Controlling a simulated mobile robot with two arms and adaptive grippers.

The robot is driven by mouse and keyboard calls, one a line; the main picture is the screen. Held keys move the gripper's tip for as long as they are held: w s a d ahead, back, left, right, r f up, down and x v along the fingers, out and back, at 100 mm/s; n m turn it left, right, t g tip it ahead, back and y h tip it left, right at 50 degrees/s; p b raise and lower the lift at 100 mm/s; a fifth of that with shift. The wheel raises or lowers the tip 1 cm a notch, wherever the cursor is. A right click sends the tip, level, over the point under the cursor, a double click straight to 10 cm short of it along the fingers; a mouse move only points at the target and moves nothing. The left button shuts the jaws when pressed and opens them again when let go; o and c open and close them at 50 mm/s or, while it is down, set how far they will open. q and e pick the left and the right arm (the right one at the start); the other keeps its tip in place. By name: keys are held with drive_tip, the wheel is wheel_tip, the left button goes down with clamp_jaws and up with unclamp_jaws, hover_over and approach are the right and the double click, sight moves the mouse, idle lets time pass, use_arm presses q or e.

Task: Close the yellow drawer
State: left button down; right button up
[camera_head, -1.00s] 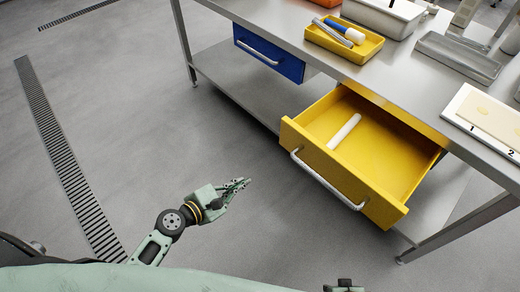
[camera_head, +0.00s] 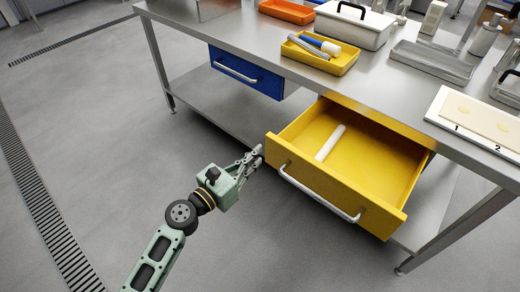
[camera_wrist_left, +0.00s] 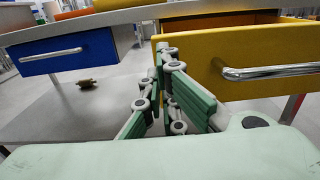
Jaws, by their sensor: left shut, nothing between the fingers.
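The yellow drawer (camera_head: 335,182) is pulled well out from under the steel table, and a white roller-like stick (camera_head: 330,143) lies inside it. The drawer has a silver bar handle (camera_head: 318,197) along its front. My left gripper (camera_head: 256,155) is shut and empty at the drawer's left front corner, left of the handle. In the left wrist view the fingers (camera_wrist_left: 166,58) stand in front of the left end of the yellow front (camera_wrist_left: 245,55). I cannot tell whether they touch it. The right gripper is not in view.
A shut blue drawer (camera_head: 246,73) hangs left of the yellow one. The steel table (camera_head: 375,90) carries a yellow tray (camera_head: 335,68), a white box (camera_head: 352,27), a grey tray (camera_head: 432,62) and a numbered board (camera_head: 480,122). The floor in front is clear.

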sight(267, 146)
use_arm(q)
drive_tip(key=shift+x, duration=1.5)
drive_tip(key=shift+w+d, duration=0.1)
